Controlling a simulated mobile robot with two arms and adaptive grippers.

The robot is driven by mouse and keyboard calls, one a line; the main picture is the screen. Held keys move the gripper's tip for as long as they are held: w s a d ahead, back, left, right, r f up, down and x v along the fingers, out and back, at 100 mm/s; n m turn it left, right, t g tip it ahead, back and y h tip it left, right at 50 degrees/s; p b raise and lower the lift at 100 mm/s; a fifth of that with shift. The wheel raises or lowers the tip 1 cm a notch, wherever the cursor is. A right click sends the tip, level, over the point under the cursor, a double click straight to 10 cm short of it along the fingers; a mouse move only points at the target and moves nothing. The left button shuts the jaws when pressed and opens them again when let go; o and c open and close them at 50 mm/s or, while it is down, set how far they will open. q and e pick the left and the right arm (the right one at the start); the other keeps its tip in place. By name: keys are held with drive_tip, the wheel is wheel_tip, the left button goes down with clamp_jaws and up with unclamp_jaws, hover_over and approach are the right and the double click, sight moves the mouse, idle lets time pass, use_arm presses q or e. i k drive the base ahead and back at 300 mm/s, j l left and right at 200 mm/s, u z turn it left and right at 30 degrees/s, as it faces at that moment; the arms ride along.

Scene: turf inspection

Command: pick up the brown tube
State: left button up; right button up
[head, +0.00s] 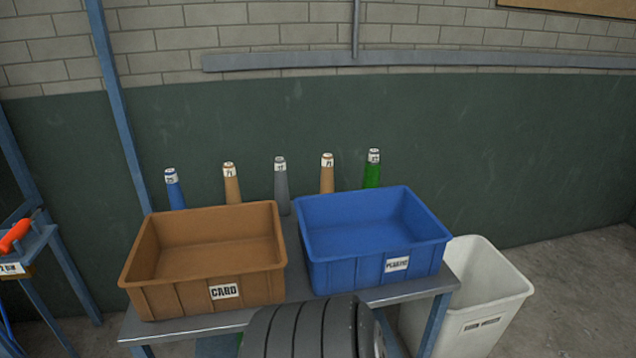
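Two brown tubes stand upright behind the bins, each with a white label at its top. The left brown tube (232,187) is behind the brown bin, and the other brown tube (327,176) is behind the blue bin. Their lower parts are hidden by the bins, and the label writing is too small to read surely. Neither of my grippers is in the head view.
A blue tube (175,190), grey tube (281,190) and green tube (372,174) share the row. The brown CARD bin (180,296) and blue bin (345,269) stand in front on a metal table (197,325). A dark ribbed round shape (300,332) is at the bottom. A white bin (480,300) stands right.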

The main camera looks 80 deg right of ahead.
sight(327, 170)
drive_tip(key=z, duration=2.8)
